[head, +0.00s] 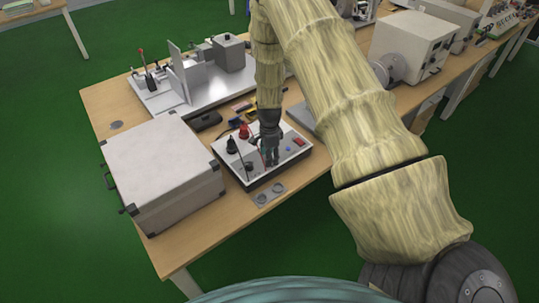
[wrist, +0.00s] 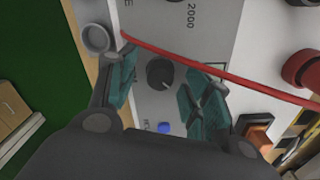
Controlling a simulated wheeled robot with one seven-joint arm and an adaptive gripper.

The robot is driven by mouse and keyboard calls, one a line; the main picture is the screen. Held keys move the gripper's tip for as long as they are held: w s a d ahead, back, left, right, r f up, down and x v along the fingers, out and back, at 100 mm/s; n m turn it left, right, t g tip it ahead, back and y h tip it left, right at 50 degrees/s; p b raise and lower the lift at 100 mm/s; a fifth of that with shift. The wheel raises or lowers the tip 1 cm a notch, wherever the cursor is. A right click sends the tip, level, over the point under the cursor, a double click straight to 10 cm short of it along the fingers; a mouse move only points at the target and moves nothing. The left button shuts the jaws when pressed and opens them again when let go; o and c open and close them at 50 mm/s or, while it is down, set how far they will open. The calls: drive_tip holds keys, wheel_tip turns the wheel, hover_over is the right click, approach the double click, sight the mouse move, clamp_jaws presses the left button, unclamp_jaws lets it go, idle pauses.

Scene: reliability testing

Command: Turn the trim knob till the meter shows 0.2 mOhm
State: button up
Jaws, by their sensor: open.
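The meter box (head: 225,157) stands near the front edge of the wooden bench, with a light panel on top. In the wrist view, a round black knob (wrist: 160,72) with a pale pointer line sits on the panel (wrist: 205,45); I take it for the trim knob. My gripper (wrist: 164,76) is open, with one teal finger on each side of the knob and visible gaps to it. In the head view my gripper (head: 268,150) is over the panel and hides much of it. No meter reading can be made out in either view.
A red lead (wrist: 215,70) crosses the panel close to the fingers. A blue button (wrist: 165,128), an orange rocker switch (wrist: 258,132) and a red terminal (wrist: 304,68) are nearby. A large grey case (head: 160,165) stands left of the meter; a metal fixture (head: 185,85) stands behind.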

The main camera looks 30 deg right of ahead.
drive_tip(key=c, duration=1.1)
drive_tip(key=shift+o, duration=0.2)
drive_tip(key=shift+n, duration=0.4)
drive_tip(key=n+b, duration=0.2)
drive_tip(key=shift+w+n, duration=0.1)
drive_tip(key=shift+n, duration=0.2)
drive_tip(key=n+b, duration=0.2)
drive_tip(key=n, duration=0.2)
drive_tip(key=shift+n, duration=0.3)
drive_tip(key=n+b, duration=0.1)
drive_tip(key=n, duration=0.3)
drive_tip(key=shift+n+b, duration=0.45)
drive_tip(key=shift+n, duration=1.45)
